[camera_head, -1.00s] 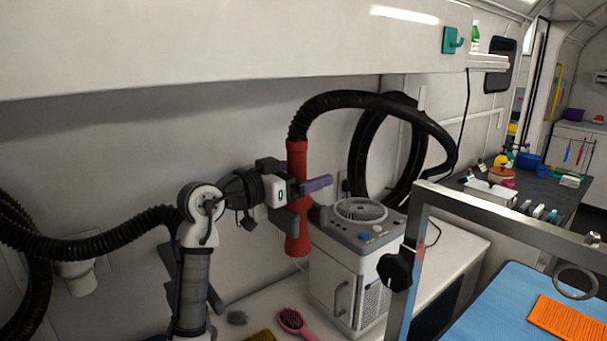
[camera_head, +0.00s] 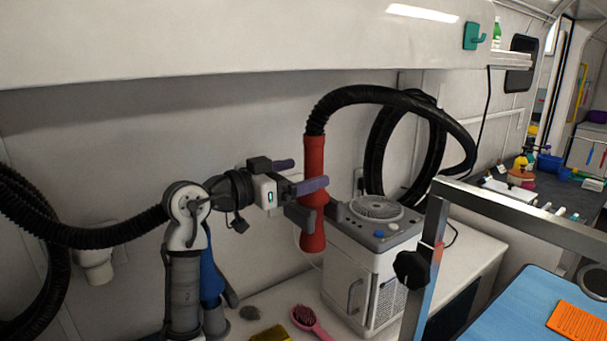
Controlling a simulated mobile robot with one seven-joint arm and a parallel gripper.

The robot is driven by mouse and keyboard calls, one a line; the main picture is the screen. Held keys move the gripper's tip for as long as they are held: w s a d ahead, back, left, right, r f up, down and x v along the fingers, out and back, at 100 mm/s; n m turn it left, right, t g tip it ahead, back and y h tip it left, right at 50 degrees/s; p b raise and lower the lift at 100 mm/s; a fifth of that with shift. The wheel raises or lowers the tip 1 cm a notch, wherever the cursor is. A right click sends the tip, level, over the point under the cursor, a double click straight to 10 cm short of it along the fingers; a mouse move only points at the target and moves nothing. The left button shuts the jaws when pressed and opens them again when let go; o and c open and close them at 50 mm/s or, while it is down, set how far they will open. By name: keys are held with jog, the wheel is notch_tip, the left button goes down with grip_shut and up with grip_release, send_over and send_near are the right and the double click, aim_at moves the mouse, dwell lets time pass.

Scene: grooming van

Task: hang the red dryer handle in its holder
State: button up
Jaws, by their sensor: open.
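The red dryer handle (camera_head: 314,160) stands nearly upright at mid-picture, its top joined to a black ribbed hose (camera_head: 385,96) that arches over to the right. My gripper (camera_head: 298,174) is open at the handle's left side. One purple finger crosses in front of the handle; the other shows farther back, left of it. Whether either touches the handle I cannot tell. A dark grey block (camera_head: 299,216) sits against the handle's left side below the near finger. I cannot tell which part is the holder.
A white and grey dryer unit (camera_head: 365,275) stands on the counter just behind and right of the handle. A pink brush (camera_head: 309,321) lies in front. A metal frame (camera_head: 427,262) rises by the blue table (camera_head: 510,314) at right. A second hose (camera_head: 95,236) hangs left.

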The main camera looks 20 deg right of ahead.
jog(key=shift+b+v, duration=0.35)
jog(key=shift+v, duration=1.85)
